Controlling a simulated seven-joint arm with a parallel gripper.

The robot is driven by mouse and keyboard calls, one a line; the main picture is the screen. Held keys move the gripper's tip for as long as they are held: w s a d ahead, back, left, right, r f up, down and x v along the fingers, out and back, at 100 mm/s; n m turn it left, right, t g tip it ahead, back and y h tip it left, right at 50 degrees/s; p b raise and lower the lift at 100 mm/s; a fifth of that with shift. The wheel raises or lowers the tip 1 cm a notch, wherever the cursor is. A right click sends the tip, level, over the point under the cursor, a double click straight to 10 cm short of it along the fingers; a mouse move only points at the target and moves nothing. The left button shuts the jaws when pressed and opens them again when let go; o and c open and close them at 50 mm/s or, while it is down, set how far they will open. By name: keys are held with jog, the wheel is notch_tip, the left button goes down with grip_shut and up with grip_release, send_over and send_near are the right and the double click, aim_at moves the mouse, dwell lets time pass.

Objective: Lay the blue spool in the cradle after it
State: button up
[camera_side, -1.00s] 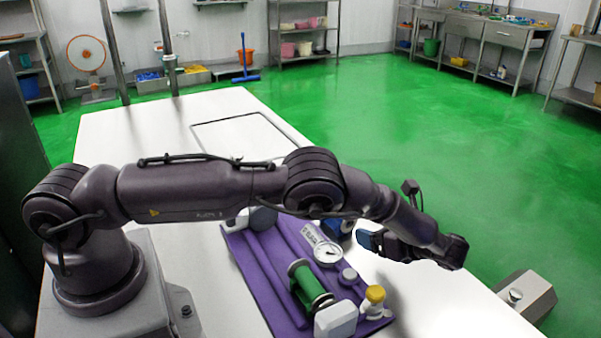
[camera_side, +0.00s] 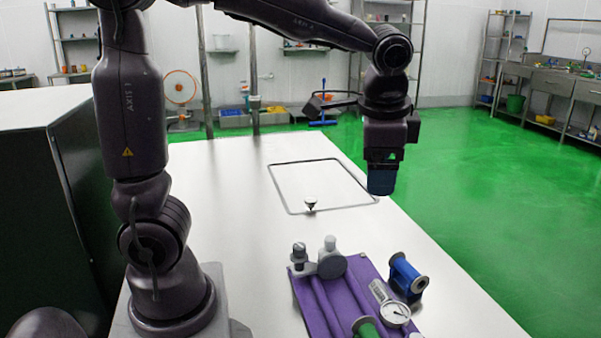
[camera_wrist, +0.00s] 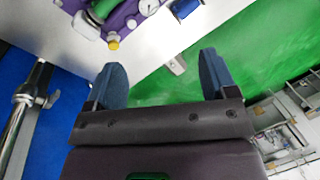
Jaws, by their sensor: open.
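The blue spool (camera_side: 405,277) lies just beyond the right edge of the purple grooved tray (camera_side: 318,300) in the side view. The blue spool (camera_wrist: 185,8) is also at the top of the wrist view, partly cut off. A green spool (camera_side: 366,329) lies on the tray, cut off at the bottom of the side view; the green spool (camera_wrist: 103,9) also shows in the wrist view. The tray has long channels; I cannot tell which is the cradle meant. My gripper (camera_side: 382,192) is high above the table, behind the spool and apart from it. Its blue fingers (camera_wrist: 160,80) are open and empty.
A round gauge (camera_side: 396,314) sits by the tray's right side and grey fittings (camera_side: 325,258) at its back. A yellow cap (camera_wrist: 114,44) shows at the tray's edge. A framed panel with a small knob (camera_side: 310,204) lies behind. The table between is clear.

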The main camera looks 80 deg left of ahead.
jog(key=s+d+n+t+h, duration=0.1)
jog(key=s+n+t+h, duration=0.1)
jog(key=s, duration=0.9)
jog(key=shift+s+d+r+n+t, duration=0.15)
jog(key=shift+s+r+n+t, duration=0.25)
jog(key=shift+n+t, duration=0.6)
jog(key=shift+s+d+f+n, duration=0.1)
jog(key=shift+s+f+n, duration=0.1)
jog(key=shift+s+n, duration=0.2)
jog(key=shift+c, duration=1.2)
